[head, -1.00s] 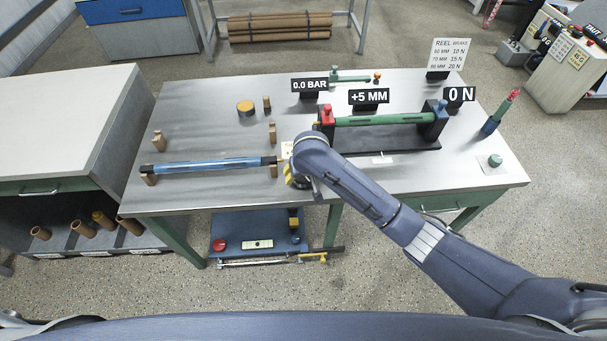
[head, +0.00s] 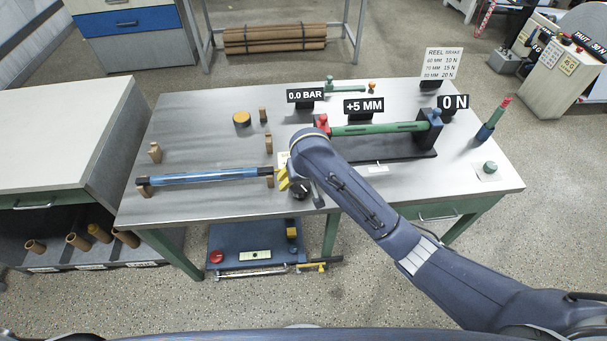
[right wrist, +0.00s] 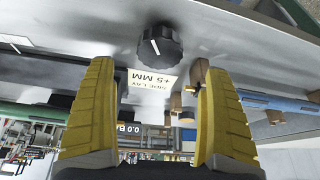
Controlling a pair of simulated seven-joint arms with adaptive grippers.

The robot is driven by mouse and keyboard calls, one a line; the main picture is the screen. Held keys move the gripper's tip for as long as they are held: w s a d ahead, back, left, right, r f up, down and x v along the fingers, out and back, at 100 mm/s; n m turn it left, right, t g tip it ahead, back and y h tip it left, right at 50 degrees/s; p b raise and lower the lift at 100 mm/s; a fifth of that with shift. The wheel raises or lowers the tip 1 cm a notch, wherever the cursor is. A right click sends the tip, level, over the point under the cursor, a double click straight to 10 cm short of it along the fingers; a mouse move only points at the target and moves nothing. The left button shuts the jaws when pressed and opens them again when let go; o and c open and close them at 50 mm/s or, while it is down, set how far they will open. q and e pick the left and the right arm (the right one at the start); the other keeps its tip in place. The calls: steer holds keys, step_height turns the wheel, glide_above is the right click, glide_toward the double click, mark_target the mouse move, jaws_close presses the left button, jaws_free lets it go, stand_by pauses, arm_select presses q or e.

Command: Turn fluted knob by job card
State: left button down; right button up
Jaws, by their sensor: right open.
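The black fluted knob (right wrist: 160,46) with a white pointer line shows at the top of the right wrist view, on a grey metal face. It partly shows in the head view (head: 301,193) at the table's front edge. Beside it is a small card (right wrist: 151,85) reading "LAY +5 MM", its first word hard to read. My right gripper (right wrist: 153,75) is open, its two yellow fingers apart with nothing between them. The knob lies beyond the fingertips, apart from them. In the head view the right gripper (head: 284,180) is partly hidden by its wrist. My left gripper is not in view.
Signs on the table read "0.0 BAR" (head: 305,96), "+5 MM" (head: 364,105) and "0 N" (head: 453,102). A green roller (head: 385,129) stands behind my right arm. A blue roller (head: 205,176) rests on wooden supports at left. The table's left middle is mostly clear.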

steer(key=shift+v, duration=2.15)
